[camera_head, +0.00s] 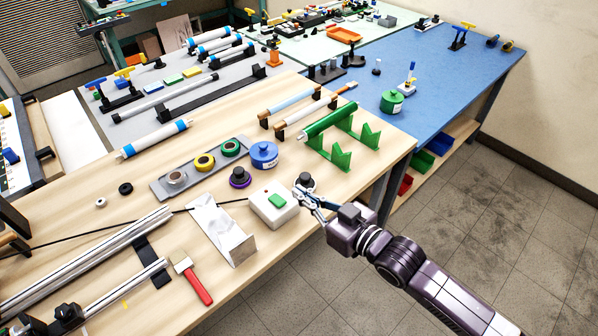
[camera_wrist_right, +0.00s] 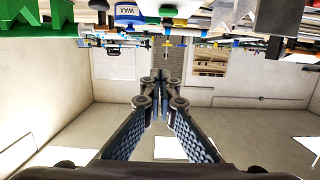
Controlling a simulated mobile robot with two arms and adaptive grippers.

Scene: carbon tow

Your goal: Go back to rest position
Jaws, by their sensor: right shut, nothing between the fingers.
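My right gripper (camera_head: 308,193) is at the front edge of the wooden table (camera_head: 110,215), beside the white box with a green button (camera_head: 275,207). In the right wrist view its fingers (camera_wrist_right: 160,80) come together at the tips with nothing between them. I cannot tell from the head view whether it touches the small black knob (camera_head: 306,180) behind it. My right arm reaches in from the lower right over the floor. My left gripper does not show in either view.
A green roll (camera_head: 328,119) on green stands, a blue wax tin (camera_head: 264,155) and a grey tray of tape rolls (camera_head: 165,188) stand on the table. A red-handled brush (camera_head: 194,280) lies near the front edge. The tiled floor (camera_head: 500,220) at right is clear.

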